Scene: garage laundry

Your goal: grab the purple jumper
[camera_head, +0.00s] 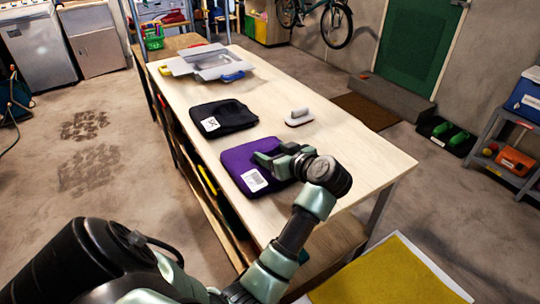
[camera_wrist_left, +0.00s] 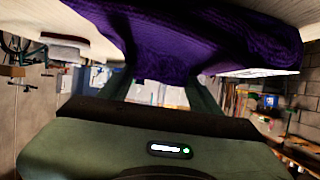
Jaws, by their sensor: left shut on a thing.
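The purple jumper (camera_head: 241,162) lies folded on the wooden workbench (camera_head: 350,160), with a white label on its near left corner. My left gripper (camera_head: 268,158) is at the jumper's right part, its fingers shut on the fabric. In the left wrist view the purple jumper (camera_wrist_left: 180,40) fills the top middle, bunched between the fingers (camera_wrist_left: 155,88). The fingertips are hidden by the cloth. My right gripper does not show.
A black folded garment (camera_head: 222,117) with a white label lies just beyond the jumper. A white-and-grey brush-like object (camera_head: 299,117) stands to its right. The bench's near right is clear.

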